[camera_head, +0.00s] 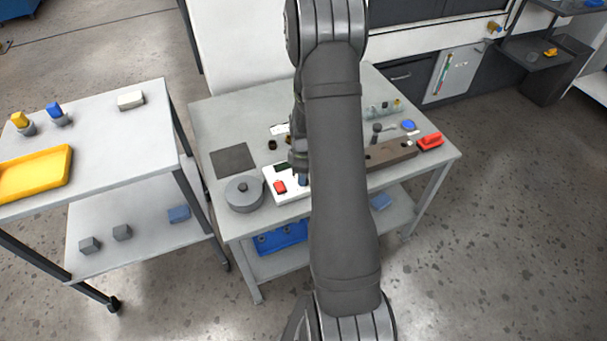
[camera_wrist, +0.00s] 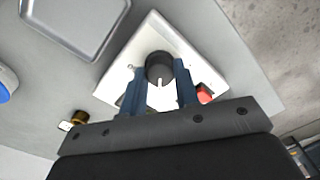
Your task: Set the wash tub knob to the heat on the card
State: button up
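In the wrist view, a dark round knob (camera_wrist: 160,67) with a white pointer line stands on a white box (camera_wrist: 149,32). The line points toward the bottom of the picture, at my gripper's base. My gripper (camera_wrist: 160,72) has its two blue fingers apart, one on each side of the knob; I cannot tell if they press on it. In the head view the white box (camera_head: 270,173) is on the table, and my arm hides much of it and the gripper. A small white card (camera_head: 279,129) lies behind it, its print too small to read.
A round grey lidded pot (camera_head: 244,193) stands left of the box, with a dark square mat (camera_head: 233,160) behind. A red switch (camera_wrist: 204,94) is on the box. A brown block (camera_head: 391,153) and red item (camera_head: 430,142) lie right. A cart (camera_head: 100,140) stands left.

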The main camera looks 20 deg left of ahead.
jog(key=shift+m, duration=0.4)
jog(key=m, duration=1.1)
jog(key=shift+m, duration=2)
jog(key=o, duration=1)
jog(key=shift+c, duration=0.2)
